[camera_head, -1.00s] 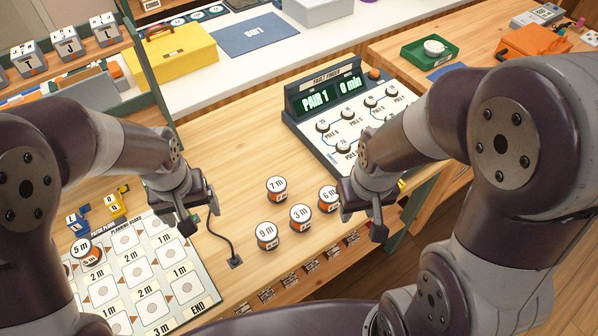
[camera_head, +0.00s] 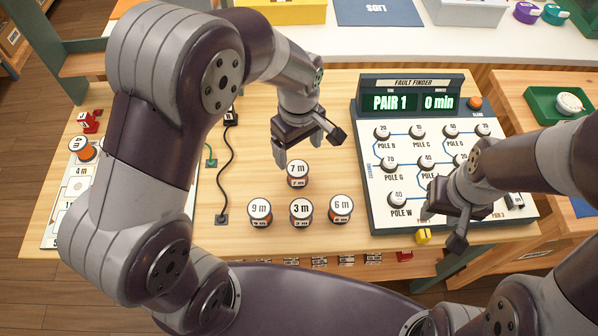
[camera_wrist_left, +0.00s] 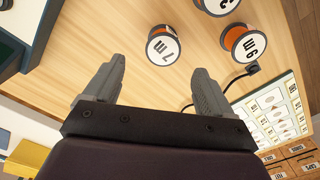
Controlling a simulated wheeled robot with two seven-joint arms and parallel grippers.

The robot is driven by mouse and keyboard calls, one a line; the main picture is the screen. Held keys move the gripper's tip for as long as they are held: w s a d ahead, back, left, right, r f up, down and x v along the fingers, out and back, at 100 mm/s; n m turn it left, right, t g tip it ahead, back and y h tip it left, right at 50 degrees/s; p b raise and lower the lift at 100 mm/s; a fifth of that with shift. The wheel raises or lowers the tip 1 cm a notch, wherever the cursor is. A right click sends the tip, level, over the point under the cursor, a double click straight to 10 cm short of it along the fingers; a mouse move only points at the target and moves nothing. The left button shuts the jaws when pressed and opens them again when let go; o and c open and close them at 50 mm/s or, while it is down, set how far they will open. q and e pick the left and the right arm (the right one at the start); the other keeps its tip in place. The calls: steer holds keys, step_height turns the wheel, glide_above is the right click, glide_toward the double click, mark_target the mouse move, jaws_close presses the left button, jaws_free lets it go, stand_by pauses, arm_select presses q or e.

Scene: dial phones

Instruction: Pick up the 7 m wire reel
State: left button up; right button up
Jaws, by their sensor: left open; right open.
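The 7 m wire reel (camera_head: 297,174) stands upright on the wooden table, with an orange body and a white top label. It also shows in the left wrist view (camera_wrist_left: 163,47), beyond the fingertips and between their lines. My left gripper (camera_head: 298,160) is open and empty, just above and behind the 7 m reel in the head view; its two fingers (camera_wrist_left: 160,82) are spread apart in the wrist view. I see no contact with the reel. My right gripper (camera_head: 452,222) is over the front of the fault finder panel, its fingertips partly hidden.
The 9 m reel (camera_head: 260,211), 3 m reel (camera_head: 301,211) and 6 m reel (camera_head: 341,208) stand in a row in front of the 7 m reel. The fault finder (camera_head: 400,150) is to the right. A black cable (camera_head: 231,165) lies on the left.

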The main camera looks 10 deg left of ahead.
mark_target(298, 169)
arm_select(q)
steer(key=f, duration=0.8)
steer(key=shift+s+f, duration=0.35)
steer(key=shift+s, duration=0.05)
steer(key=shift+w+f, duration=0.15)
steer(key=shift+f, duration=0.2)
steer(key=c, duration=1.2)
